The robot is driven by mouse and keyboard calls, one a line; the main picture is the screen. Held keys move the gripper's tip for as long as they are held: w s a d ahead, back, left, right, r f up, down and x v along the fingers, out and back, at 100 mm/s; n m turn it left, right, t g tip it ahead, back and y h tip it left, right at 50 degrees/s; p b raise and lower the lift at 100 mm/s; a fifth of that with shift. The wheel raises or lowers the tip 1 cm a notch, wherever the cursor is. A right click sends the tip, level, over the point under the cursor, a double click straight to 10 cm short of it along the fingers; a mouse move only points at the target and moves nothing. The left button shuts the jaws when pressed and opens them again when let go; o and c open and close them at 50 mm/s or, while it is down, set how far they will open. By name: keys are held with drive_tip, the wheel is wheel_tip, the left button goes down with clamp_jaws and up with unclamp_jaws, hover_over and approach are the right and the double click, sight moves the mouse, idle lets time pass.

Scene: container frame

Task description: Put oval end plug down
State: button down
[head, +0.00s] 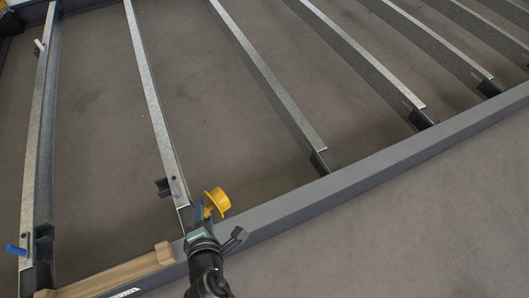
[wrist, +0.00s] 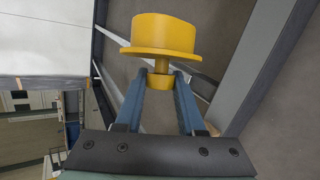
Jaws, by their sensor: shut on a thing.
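The oval end plug is yellow, with a wide flange and a raised body. In the wrist view the plug (wrist: 163,35) sits at the tips of the blue fingers of my gripper (wrist: 161,78), which is shut on its narrow stem. In the head view the plug (head: 217,203) shows beside my gripper (head: 204,213), above the frame's long grey front beam (head: 330,187). I cannot tell how high above the beam it is held.
Several metal cross rails (head: 270,80) run from the front beam towards the back. A wooden strip (head: 115,274) lies along the beam at lower left. A blue peg (head: 15,249) sits on the left rail. Bare floor (head: 400,240) is clear at right.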

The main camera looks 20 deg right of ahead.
wheel_tip(320, 180, down, 10)
drive_tip(key=w+m+g+h+b, duration=0.1)
drive_tip(key=w+m+h+b, duration=0.1)
drive_tip(key=b, duration=0.4)
drive_tip(key=shift+a+m+h, duration=0.3)
drive_tip(key=shift+m+h, duration=0.4)
drive_tip(key=shift+f, duration=0.1)
wheel_tip(320, 180, down, 10)
drive_tip(key=b, duration=0.8)
drive_tip(key=shift+f, duration=0.2)
drive_tip(key=c, duration=0.8)
unclamp_jaws()
drive_tip(key=shift+r, duration=0.1)
